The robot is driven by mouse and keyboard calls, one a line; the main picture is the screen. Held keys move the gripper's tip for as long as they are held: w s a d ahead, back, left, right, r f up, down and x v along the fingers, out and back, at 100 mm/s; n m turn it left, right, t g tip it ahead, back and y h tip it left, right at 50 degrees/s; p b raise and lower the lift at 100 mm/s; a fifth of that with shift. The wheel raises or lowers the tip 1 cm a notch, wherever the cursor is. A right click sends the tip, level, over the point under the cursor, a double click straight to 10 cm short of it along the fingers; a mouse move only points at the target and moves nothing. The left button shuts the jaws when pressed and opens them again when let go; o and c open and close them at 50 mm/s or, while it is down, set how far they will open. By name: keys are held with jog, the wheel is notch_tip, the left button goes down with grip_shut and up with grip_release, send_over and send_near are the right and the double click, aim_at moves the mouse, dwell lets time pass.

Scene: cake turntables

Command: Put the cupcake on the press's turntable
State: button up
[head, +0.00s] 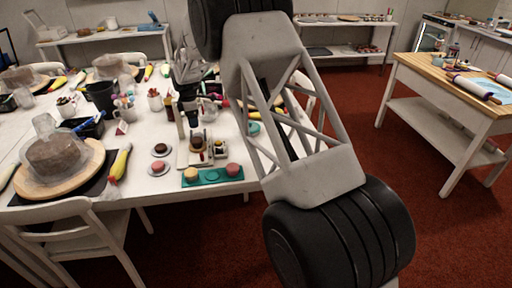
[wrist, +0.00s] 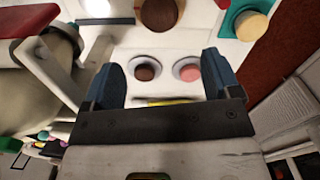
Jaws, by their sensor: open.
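My gripper (head: 192,117) is open and empty above the white table; its two blue fingers (wrist: 163,80) stand wide apart in the wrist view. A dark brown cupcake (head: 160,148) sits on a small saucer, and it also shows between the fingers in the wrist view (wrist: 146,68). A pink cupcake (head: 158,167) on another saucer is beside it, also in the wrist view (wrist: 188,71). The press (head: 181,122) stands right of the saucers on a pale base. A brown round thing (head: 197,143) is at the press; I cannot tell whether it is the turntable or a cake.
A teal tray (head: 212,176) at the table's front edge holds a yellow cupcake (head: 191,173) and a pink-red one (head: 233,169). A covered cake (head: 55,155) on a wooden board and a yellow-handled tool (head: 120,164) lie at left. Mugs (head: 125,110) and a black container (head: 100,96) stand behind.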

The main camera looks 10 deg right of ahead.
jog(key=s+d+r+m, duration=0.3)
jog(key=s+d+r, duration=0.35)
jog(key=s, duration=0.35)
jog(key=s+d+r+m+t, duration=0.1)
jog(key=s+d+r+m, duration=0.35)
jog(key=s+r, duration=0.4)
jog(key=s+d+r+m, duration=0.3)
jog(key=s+d+r, duration=0.4)
jog(key=s, duration=0.3)
jog(key=s+d+m, duration=0.2)
jog(key=s+m, duration=0.1)
jog(key=s, duration=0.8)
jog(key=s+d+f+m+t, duration=0.1)
jog(key=s+d+m, duration=0.2)
jog(key=s, duration=0.9)
jog(key=s+d+f+m, duration=0.1)
jog(key=s+d+m, duration=0.2)
jog(key=s, duration=0.9)
jog(key=shift+s+d+m+t, duration=0.2)
jog(key=shift+m+t, duration=0.1)
jog(key=shift+m, duration=0.15)
